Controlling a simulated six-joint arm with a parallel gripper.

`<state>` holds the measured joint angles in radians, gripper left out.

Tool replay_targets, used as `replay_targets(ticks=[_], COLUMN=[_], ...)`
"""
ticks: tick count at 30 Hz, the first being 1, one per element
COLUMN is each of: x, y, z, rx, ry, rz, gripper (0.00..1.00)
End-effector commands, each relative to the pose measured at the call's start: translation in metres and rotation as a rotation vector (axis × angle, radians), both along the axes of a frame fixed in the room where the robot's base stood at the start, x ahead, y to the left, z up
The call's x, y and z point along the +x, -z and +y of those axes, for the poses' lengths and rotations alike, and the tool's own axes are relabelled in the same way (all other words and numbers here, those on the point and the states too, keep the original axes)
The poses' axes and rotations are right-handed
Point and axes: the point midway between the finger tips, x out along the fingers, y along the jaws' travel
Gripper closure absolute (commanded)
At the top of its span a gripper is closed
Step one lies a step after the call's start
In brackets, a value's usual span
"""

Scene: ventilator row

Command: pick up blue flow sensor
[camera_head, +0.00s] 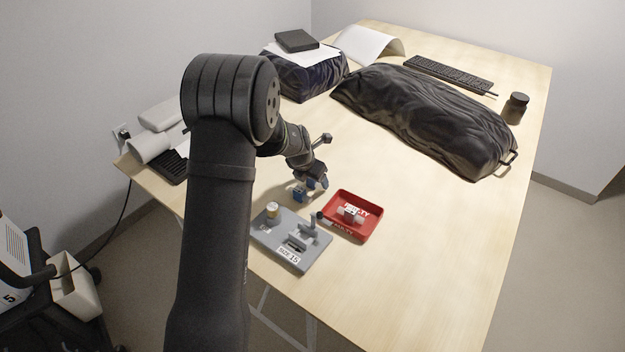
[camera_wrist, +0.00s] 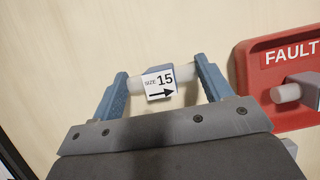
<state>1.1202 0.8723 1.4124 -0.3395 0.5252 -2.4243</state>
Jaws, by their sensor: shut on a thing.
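My gripper (camera_wrist: 161,84) is shut on the flow sensor, its two blue fingers at the ends of the white tube (camera_wrist: 178,75). The sensor has a blue-grey middle block (camera_wrist: 158,70) and a white label reading "SIZE 15" with an arrow pointing right. The tube lies across between the fingers. In the head view my gripper (camera_head: 311,190) is over the wooden table, behind the grey board and left of the red tray. The held sensor is hard to make out there. I cannot tell how far it is above the table.
A red tray (camera_head: 375,228) marked as faulty holds another white-tubed sensor (camera_head: 350,214). A grey board (camera_head: 272,245) labelled "SIZE 15" carries fittings and a yellowish-topped cylinder (camera_head: 272,210). A large black covered bundle (camera_head: 425,110) lies behind. The table's right front is clear.

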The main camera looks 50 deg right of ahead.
Motion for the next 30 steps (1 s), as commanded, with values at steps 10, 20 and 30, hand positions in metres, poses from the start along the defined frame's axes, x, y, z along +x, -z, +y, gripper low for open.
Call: replay_targets(ticks=[10, 20, 30], x=[0.0, -0.069, -0.111], y=[-0.037, -0.082, -0.109], z=[-0.001, 0.007, 0.017], rx=[-0.004, -0.002, -0.001], ry=[0.001, 0.005, 0.001], rz=[-0.001, -0.001, 0.0], gripper=[0.5, 0.5, 0.5])
